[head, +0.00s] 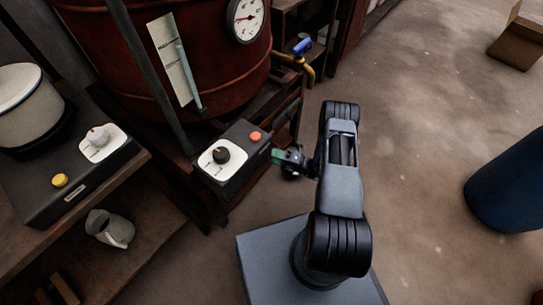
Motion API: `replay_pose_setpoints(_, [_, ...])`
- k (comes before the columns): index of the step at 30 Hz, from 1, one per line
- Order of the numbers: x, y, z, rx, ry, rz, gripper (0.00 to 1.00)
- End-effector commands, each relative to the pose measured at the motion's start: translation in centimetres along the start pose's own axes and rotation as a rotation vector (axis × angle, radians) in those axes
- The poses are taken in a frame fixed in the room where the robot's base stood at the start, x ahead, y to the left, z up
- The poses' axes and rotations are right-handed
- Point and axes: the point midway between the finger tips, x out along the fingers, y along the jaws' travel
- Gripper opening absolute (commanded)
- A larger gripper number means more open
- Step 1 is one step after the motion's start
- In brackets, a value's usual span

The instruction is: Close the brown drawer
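I cannot make out a brown drawer for certain in the head view. Dark brown wooden framing (287,117) shows under the red-brown vat (185,50), but no drawer front or handle stands out there. My gripper (277,157) is at the centre, at the end of my arm, pointing left. Its green tip is close to the right side of a dark control box with a black knob and an orange button (255,136). I cannot tell whether it touches the box. The fingers are too small to show whether they are open.
A second control box (72,192) with a yellow button and a pale pot (30,105) stand at left. A grey jug (110,228) sits on the lower shelf. A blue barrel (508,190) and a brown box (517,42) stand right. Floor between is clear.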

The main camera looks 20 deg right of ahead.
Motion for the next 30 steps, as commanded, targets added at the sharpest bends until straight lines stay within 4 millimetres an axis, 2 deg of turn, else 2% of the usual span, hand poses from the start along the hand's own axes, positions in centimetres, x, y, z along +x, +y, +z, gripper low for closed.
replay_pose_setpoints(6, [1.5, 0.0, 0.0, -0.001, 0.001, 0.0, 0.42])
replay_pose_setpoints(17, [1.7, 0.0, 0.0, -0.001, 0.0, 0.0, 0.41])
replay_pose_setpoints(30, [1.7, 0.0, 0.0, -0.001, 0.0, 0.0, 0.0])
